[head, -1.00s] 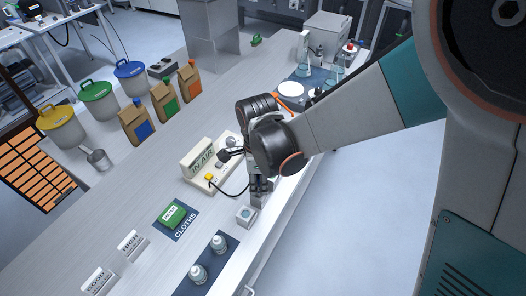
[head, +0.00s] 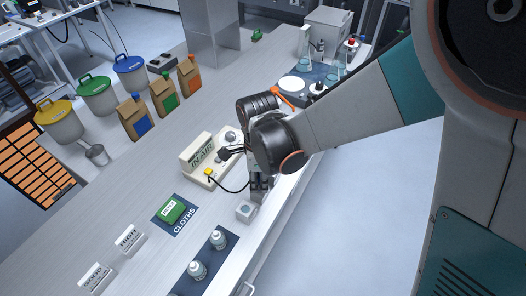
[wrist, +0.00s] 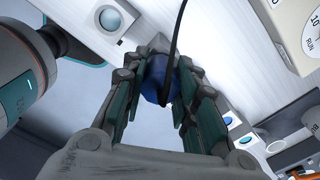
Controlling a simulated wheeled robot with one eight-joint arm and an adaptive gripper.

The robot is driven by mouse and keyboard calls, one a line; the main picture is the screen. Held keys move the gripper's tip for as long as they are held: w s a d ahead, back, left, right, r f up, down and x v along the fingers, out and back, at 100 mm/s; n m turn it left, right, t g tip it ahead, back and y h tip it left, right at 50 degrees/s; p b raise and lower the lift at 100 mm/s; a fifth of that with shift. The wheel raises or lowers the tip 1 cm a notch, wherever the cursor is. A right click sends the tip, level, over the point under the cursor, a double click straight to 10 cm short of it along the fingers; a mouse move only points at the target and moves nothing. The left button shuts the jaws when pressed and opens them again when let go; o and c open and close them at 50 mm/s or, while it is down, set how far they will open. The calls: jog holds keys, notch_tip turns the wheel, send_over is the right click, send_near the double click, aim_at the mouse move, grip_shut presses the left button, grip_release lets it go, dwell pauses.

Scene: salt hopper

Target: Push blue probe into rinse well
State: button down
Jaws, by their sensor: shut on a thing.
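My gripper (head: 260,184) points down over the bench's front edge and is shut on the blue probe (wrist: 158,80). In the wrist view the probe sits between the two fingers (wrist: 162,95), and a black cable runs up from it. Its tip is hidden. A white block with a round blue-topped well (head: 245,211) stands on the bench just beside the gripper; it also shows in the wrist view (wrist: 112,18). Smaller blue-topped white blocks (wrist: 232,120) lie right of the fingers in the wrist view. I cannot tell which is the rinse well.
A cream meter (head: 209,158) showing "IN AIR" stands behind the gripper, joined by the cable. A green pack (head: 171,211) lies on the CLOTHS mat (head: 184,224). Two white bottles (head: 197,269) stand at front left. Bags (head: 134,118) and glassware (head: 333,72) stand farther back.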

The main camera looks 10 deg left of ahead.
jog(key=shift+f+b, duration=0.5)
jog(key=shift+f, duration=0.1)
jog(key=c, duration=1.2)
grip_release()
jog(key=shift+o, duration=0.4)
jog(key=o, duration=0.4)
jog(key=shift+r, duration=0.25)
jog(key=shift+r+p, duration=2)
jog(key=shift+r, duration=0.85)
